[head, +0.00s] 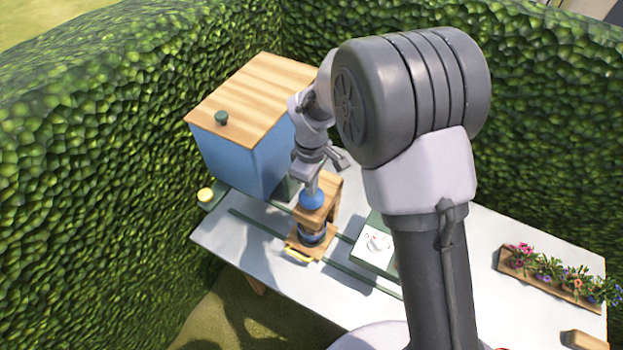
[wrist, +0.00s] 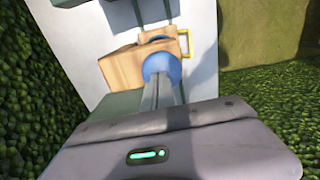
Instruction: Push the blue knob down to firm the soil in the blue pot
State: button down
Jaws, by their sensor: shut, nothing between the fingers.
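The blue knob (head: 312,199) sits on top of a wooden press frame (head: 328,213) on the white table. The blue pot (head: 311,235) stands low inside the frame, below the knob, and is partly hidden by the wood. My gripper (head: 311,187) is shut and empty, pointing down with its fingertips at the top of the knob. In the wrist view the fingers end against the blue knob (wrist: 161,66), and they look to be touching it. The soil in the pot is hidden.
A blue box with a wooden top (head: 258,88) stands behind left of the press. Green rails (head: 268,237) run along the table (head: 455,270). A green-edged white panel (head: 374,246) lies to the right. A flower planter (head: 550,278) is at far right. Hedges surround the table.

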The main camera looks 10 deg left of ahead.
jog(key=shift+s+d+f, duration=0.1)
jog(key=shift+s+f, duration=0.1)
notch_tip(320, 180, up, 14)
jog(key=p, duration=0.4)
jog(key=shift+w+r+p, duration=0.2)
jog(key=shift+p, duration=0.15)
dwell(0.5)
